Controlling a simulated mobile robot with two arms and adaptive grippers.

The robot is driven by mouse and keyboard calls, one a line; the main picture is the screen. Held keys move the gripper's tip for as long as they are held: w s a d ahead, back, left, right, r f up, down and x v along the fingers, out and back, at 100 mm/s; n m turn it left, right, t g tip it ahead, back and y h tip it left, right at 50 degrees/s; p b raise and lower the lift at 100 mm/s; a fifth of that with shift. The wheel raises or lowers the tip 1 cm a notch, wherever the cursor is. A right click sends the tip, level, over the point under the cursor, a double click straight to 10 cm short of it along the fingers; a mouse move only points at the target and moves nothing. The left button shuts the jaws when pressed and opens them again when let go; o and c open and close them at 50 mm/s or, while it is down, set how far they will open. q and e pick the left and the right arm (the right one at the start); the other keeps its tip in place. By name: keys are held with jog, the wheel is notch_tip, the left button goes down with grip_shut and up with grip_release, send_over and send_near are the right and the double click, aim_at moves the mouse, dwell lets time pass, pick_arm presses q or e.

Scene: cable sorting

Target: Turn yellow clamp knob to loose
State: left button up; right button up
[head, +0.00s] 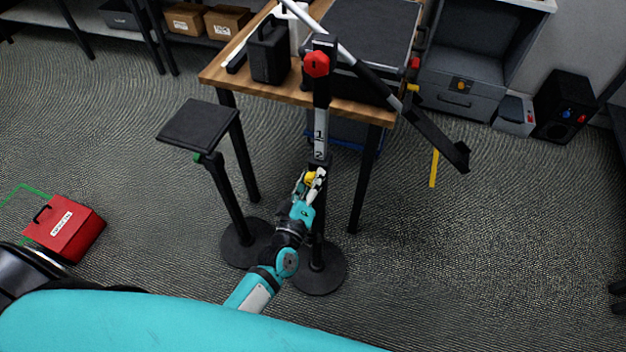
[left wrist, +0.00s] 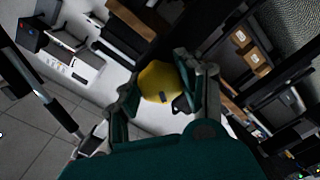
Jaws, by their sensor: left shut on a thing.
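The yellow clamp knob (head: 309,177) is on the upright black stand post (head: 320,115), below the white label with "1" and "2". My left gripper (head: 313,181) reaches up from below and is shut on the knob. In the left wrist view the yellow knob (left wrist: 158,82) sits between the two fingers of my left gripper (left wrist: 162,85). The fingers partly cover it, and I cannot tell how far it is turned. My right gripper is not in view.
A red knob (head: 316,64) is higher on the post, where a slanted boom (head: 365,70) crosses. A wooden table (head: 215,75) stands behind. A small black-topped stand (head: 199,126) is left of my gripper. A red box (head: 76,232) lies on the floor at left.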

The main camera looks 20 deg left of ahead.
pick_arm(q)
jog(key=n, duration=0.4)
jog(key=shift+f+b, duration=0.1)
jog(key=shift+b, duration=0.3)
jog(key=shift+n+b, duration=0.5)
jog(key=shift+n, duration=1.7)
jog(key=o, duration=1.2)
jog(key=shift+s, duration=0.1)
jog(key=s, duration=1.2)
jog(key=shift+a, duration=0.2)
